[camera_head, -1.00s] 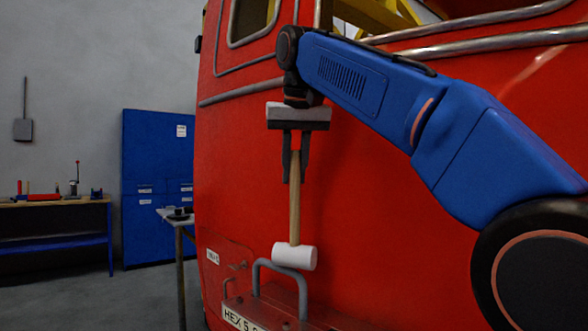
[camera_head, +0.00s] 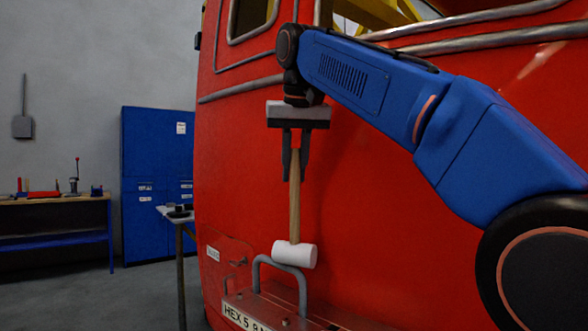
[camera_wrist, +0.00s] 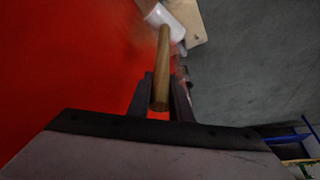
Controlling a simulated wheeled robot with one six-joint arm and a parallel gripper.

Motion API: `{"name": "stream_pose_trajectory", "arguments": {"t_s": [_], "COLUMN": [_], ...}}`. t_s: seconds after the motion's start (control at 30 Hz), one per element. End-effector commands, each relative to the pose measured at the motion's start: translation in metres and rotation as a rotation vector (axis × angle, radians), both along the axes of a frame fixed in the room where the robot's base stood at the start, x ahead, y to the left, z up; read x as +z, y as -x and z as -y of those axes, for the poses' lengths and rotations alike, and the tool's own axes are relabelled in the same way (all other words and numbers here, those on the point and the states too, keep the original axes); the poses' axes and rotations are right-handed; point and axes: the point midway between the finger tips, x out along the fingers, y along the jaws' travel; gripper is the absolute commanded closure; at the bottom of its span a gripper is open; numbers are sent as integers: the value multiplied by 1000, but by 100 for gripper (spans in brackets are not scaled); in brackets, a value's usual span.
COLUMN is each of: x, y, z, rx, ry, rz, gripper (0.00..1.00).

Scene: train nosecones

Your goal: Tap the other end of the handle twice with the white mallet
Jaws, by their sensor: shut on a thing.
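The white mallet (camera_head: 294,254) hangs head down from my gripper (camera_head: 295,165), which is shut on its wooden shaft near the top. In the wrist view the shaft (camera_wrist: 162,70) runs between the fingers to the white head (camera_wrist: 165,20). A grey bent handle (camera_head: 280,266) stands on the ledge at the base of the red nosecone (camera_head: 400,230). The mallet head is just above and by the handle's upper right part in the head view; I cannot tell whether they touch.
A number plate (camera_head: 246,318) sits on the ledge front. A small table (camera_head: 180,218) stands left of the nosecone. A blue cabinet (camera_head: 150,170) and a workbench (camera_head: 60,202) are farther back. The floor between is clear.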

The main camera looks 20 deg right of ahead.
Motion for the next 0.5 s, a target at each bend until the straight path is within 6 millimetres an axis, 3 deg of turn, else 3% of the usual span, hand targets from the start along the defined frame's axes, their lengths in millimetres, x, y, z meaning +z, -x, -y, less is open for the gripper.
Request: {"name": "stream_pose_trajectory", "arguments": {"t_s": [0.5], "x": [2], "y": [-1], "z": [0], "rx": [1], "ry": [1], "rz": [-4], "gripper": [100]}}
